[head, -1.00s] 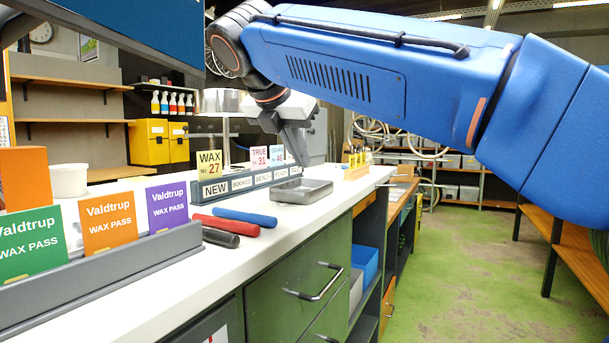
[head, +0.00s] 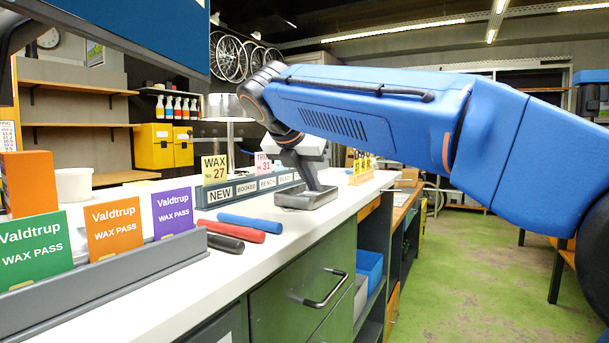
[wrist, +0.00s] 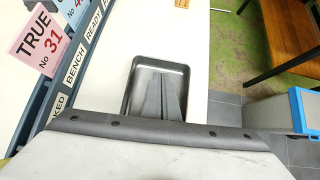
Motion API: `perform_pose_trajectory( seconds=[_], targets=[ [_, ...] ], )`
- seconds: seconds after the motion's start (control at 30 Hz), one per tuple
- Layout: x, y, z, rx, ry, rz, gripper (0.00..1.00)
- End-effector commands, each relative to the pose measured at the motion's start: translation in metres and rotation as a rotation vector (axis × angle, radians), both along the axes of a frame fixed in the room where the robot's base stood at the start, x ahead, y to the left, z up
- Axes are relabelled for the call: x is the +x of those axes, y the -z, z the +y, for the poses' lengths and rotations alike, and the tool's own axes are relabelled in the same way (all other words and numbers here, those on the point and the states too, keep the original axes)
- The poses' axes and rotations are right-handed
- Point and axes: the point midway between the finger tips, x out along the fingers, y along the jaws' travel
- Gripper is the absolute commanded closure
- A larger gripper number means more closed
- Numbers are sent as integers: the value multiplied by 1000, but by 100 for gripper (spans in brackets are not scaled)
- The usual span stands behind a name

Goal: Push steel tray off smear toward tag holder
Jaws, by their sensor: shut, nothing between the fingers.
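The grey steel tray (head: 300,203) lies on the white workbench, close in front of the tag holder (head: 250,187), a blue-grey rail with labelled slots. My gripper (head: 313,187) is shut and points down at the tray. In the wrist view, the gripper (wrist: 160,84) shows over the inside of the tray (wrist: 143,78), nearer its right side. I cannot tell whether the fingers touch it. In that view the tag holder (wrist: 72,70) runs along the left, with a gap of white bench between. No smear shows; whatever is under the tray is hidden.
The holder carries a yellow WAX 27 tag (head: 214,169) and a pink TRUE 31 tag (head: 264,163). Red (head: 232,230), blue and black handled tools lie nearer on the bench. A grey rack (head: 120,279) holds wax passes. The bench edge is close to the tray's right.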

Motion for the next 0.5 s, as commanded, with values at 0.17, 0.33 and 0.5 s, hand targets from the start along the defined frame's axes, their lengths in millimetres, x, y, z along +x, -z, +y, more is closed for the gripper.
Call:
perform_pose_trajectory(
  seconds=[0.17, 0.33, 0.5],
  targets=[
    [15, 0, -9, 1, 1, 1, 100],
    [19, 0, -11, 1, 0, 1, 100],
    [20, 0, -11, 1, 0, 1, 100]
  ],
)
